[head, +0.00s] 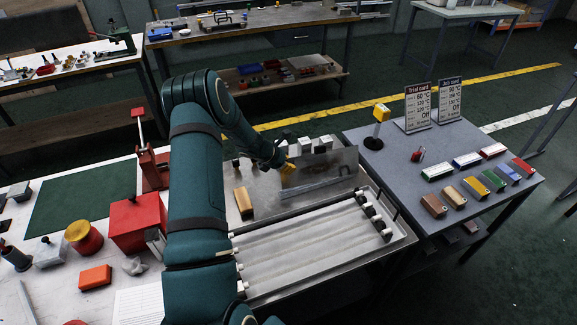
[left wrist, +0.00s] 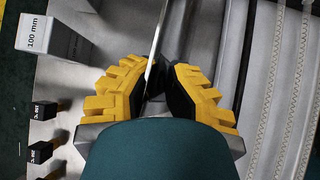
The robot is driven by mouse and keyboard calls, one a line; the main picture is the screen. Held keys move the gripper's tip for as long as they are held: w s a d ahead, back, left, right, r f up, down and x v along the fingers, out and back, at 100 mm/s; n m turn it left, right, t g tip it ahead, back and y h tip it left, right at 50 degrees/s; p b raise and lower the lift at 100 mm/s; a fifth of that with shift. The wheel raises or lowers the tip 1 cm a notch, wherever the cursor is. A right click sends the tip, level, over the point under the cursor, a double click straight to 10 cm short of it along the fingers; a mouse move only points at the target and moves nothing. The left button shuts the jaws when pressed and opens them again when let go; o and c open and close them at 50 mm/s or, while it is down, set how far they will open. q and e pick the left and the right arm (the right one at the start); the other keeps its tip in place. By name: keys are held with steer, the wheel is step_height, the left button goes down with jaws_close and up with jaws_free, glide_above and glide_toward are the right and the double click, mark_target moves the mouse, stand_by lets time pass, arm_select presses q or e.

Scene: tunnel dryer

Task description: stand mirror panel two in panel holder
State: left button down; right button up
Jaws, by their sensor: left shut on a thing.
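My left gripper (head: 287,168) is shut on a flat, shiny grey mirror panel (head: 325,172) near its left edge. The panel is upright over the metal deck, just behind the belts. In the left wrist view the panel (left wrist: 158,42) shows edge-on as a thin strip between the yellow and black fingers (left wrist: 160,85). I cannot tell whether its lower edge touches the deck. I cannot make out the panel holder for certain. My right gripper is not in view.
Light blocks (head: 306,146) stand behind the panel; one block (left wrist: 40,33) reads "100 mm". Pale dryer belts (head: 310,240) run in front. A grey table (head: 395,165) with cards and coloured blocks stands right.

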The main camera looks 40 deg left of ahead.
arm_select(q)
steer(key=shift+s+a+f, duration=0.2)
steer(key=shift+a+f, duration=0.05)
steer(key=shift+a, duration=0.15)
steer(key=shift+s+f+b, duration=0.1)
steer(key=shift+f+b, duration=0.2)
steer(key=shift+b, duration=0.15)
steer(key=shift+f+b, duration=0.35)
steer(key=shift+f, duration=0.05)
stand_by(0.4)
steer(key=shift+r, duration=0.4)
stand_by(0.8)
steer(key=shift+f, duration=0.1)
steer(key=c, duration=1)
jaws_free()
steer(key=shift+a, duration=0.1)
steer(key=shift+o, duration=0.2)
steer(key=v, duration=1.1)
steer(key=shift+r, duration=0.35)
